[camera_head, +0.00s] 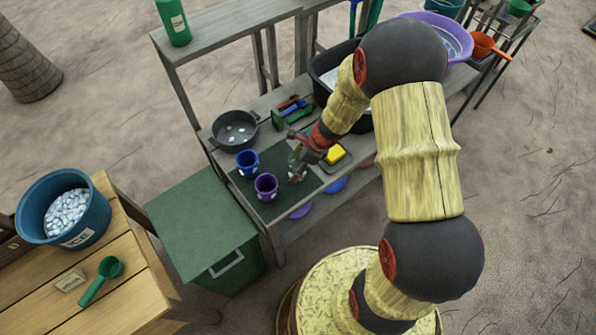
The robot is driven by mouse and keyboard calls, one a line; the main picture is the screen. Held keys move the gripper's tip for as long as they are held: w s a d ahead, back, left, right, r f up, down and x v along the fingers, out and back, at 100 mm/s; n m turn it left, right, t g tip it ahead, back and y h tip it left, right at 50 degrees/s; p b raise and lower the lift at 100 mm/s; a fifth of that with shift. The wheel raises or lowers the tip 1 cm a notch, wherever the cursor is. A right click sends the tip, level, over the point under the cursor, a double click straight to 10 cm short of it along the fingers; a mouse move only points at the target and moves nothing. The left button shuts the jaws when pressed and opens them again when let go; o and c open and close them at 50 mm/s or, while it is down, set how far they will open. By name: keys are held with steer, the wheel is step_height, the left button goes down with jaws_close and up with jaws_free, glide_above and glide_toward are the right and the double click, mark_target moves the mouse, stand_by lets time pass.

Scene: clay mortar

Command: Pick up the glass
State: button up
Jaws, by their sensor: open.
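My gripper (300,164) is at the end of my arm, low over the dark green mat (291,205) on the grey wooden bench. Its jaws are open. A small, pale, see-through shape that looks like the glass (295,160) shows at the fingers. It is partly hidden, and I cannot tell whether the fingers touch it. A blue cup (247,164) and a purple cup (266,187) stand upright on the mat, left of my gripper and apart from it.
A dark pot (235,131) and several tools (293,109) lie behind the mat. A yellow sponge (335,155) sits right of my gripper. A black basin (329,76) stands farther back. The green chest (203,223) and the ice bucket (64,214) are at left.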

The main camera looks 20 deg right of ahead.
steer(key=x, duration=0.3)
steer(key=shift+b, duration=0.4)
steer(key=shift+d+r, duration=0.1)
steer(key=c, duration=1.5)
